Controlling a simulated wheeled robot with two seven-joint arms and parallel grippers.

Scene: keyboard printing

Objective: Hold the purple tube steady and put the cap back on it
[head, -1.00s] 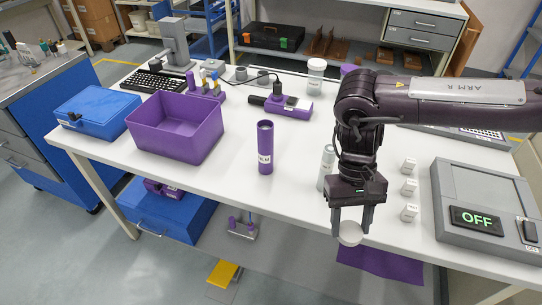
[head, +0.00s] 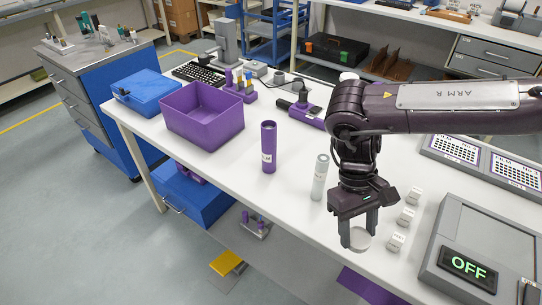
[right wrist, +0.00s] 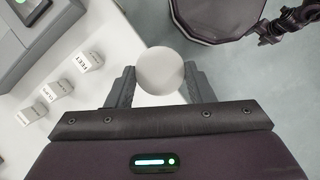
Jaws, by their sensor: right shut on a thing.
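The purple tube (head: 268,147) stands upright on the white table, its top open and a white label on its lower side. My right gripper (head: 358,242) is shut on a round white cap (head: 361,239), held near the table's front edge, to the right of and nearer than the tube. In the right wrist view the cap (right wrist: 160,70) sits between the two fingertips, its round face showing. My left gripper is not in the head view.
A clear, grey-white tube (head: 320,177) stands between the purple tube and my right gripper. Several small labelled white blocks (head: 406,215) and a grey device reading OFF (head: 468,267) are to the right. A purple bin (head: 203,117) stands left. The table in front of the purple tube is clear.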

